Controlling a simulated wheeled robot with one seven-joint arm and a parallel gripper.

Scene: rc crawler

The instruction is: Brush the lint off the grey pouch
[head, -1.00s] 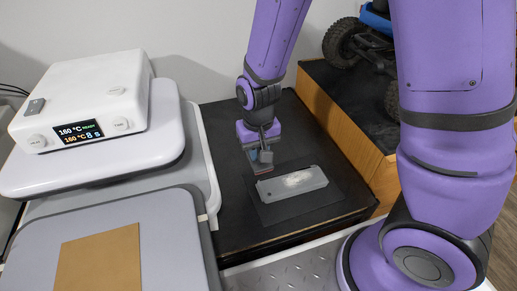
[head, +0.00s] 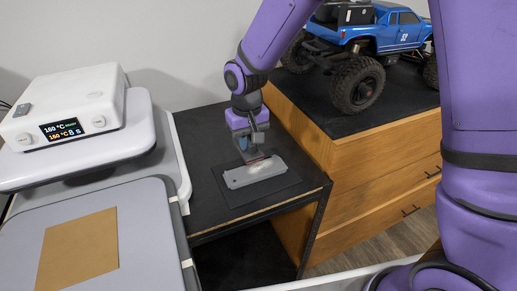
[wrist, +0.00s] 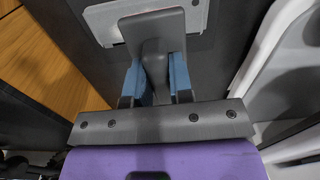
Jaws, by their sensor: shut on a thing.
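The grey pouch (head: 243,178) lies flat on a dark mat on the black table, with a pale lint patch (head: 272,168) on its right half. My gripper (head: 250,148) is over the pouch's far edge, pointing down. It is shut on the grey handle of a brush, whose reddish lower edge (head: 257,160) shows at or just above the pouch; I cannot tell if it touches. In the wrist view, the blue fingers of my gripper (wrist: 157,82) clamp the brush handle (wrist: 154,55). The brush hides part of the pouch (wrist: 103,20) there.
A white heat press (head: 80,125) with a display stands at the left, with a brown sheet (head: 80,250) on a grey pad before it. A wooden drawer cabinet (head: 370,165) bearing a blue crawler truck (head: 385,35) stands close on the right. The black table (head: 200,135) is otherwise bare.

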